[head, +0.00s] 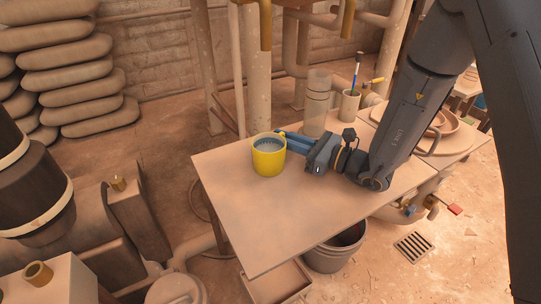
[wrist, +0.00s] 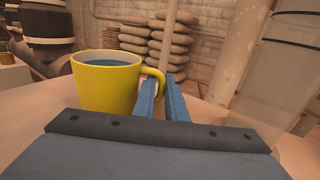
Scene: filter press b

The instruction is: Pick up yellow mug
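The yellow mug (head: 268,160) stands upright at the back left part of the table, with a greyish liquid or inside showing at its top. In the wrist view the mug (wrist: 105,85) is left of my fingers, with its handle on the right side. My gripper (head: 284,140) reaches in from the right at the mug's handle side. In the wrist view my gripper's blue fingers (wrist: 162,98) are close together, with the handle's outer bar between their tips. They look shut on the handle; the exact contact is partly hidden by the left finger.
The table (head: 255,225) is clear in front of the mug. A clear cylinder (head: 316,100) stands behind my gripper, and a cup with pens (head: 349,105) is to its right. A tray with dishes (head: 445,135) is farther right. A bucket (head: 335,250) stands below.

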